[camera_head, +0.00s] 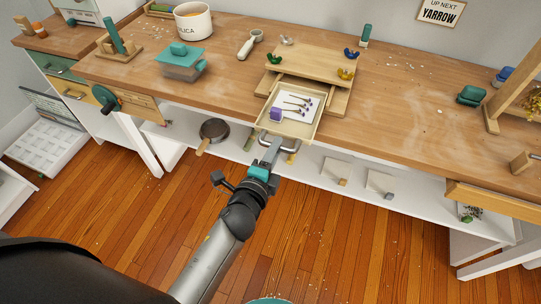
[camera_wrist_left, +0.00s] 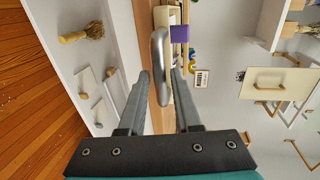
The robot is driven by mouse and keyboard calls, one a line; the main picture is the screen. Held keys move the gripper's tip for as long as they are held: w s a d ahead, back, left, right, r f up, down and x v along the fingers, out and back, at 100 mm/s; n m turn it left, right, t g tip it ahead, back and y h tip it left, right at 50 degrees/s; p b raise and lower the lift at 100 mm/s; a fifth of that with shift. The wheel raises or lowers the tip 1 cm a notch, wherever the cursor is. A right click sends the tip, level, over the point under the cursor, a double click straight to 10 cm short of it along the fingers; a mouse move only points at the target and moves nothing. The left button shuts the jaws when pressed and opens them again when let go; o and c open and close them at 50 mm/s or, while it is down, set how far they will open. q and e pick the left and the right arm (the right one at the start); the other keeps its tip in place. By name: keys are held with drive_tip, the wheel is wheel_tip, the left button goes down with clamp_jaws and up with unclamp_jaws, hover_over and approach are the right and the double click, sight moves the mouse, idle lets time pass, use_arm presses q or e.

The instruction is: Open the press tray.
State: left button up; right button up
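The press tray (camera_head: 293,132) is a shallow light-wood drawer that stands pulled out from under the wooden press (camera_head: 313,67). White paper with dried purple flowers and a small purple block (camera_head: 275,114) lies in it. Its metal bar handle (camera_head: 290,148) is at the tray's front and also shows in the left wrist view (camera_wrist_left: 160,60). My left gripper (camera_head: 272,153) is at the handle; in the left wrist view its fingers (camera_wrist_left: 161,85) stand apart on both sides of the handle, with small gaps visible. My right gripper is not in view.
On the bench (camera_head: 400,110), a teal-lidded box (camera_head: 183,62), a white pot (camera_head: 193,22) and a scoop (camera_head: 250,43) stand left of the press. A dark pan (camera_head: 214,129) is on the white shelf below. Floor in front is clear.

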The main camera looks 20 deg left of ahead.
use_arm(q)
drive_tip(key=v, duration=1.5)
drive_tip(key=shift+s, duration=0.1)
drive_tip(key=s+d+f+n+g, duration=0.1)
drive_tip(key=s+f+n+g, duration=0.3)
drive_tip(key=f, duration=0.9)
drive_tip(key=s+d+f+n+g, duration=0.2)
drive_tip(key=s+f+n+g, duration=0.15)
drive_tip(key=f, duration=0.85)
drive_tip(key=s+a+f+n+g, duration=0.3)
drive_tip(key=s+a+f+n, duration=0.1)
drive_tip(key=s+f, duration=0.3)
drive_tip(key=s+a+f+n+g, duration=0.4)
drive_tip(key=s+f, duration=0.3)
drive_tip(key=s, duration=0.2)
drive_tip(key=shift+s+a+f+y, duration=0.3)
drive_tip(key=shift+s+a+f, duration=0.05)
drive_tip(key=shift+s, duration=0.05)
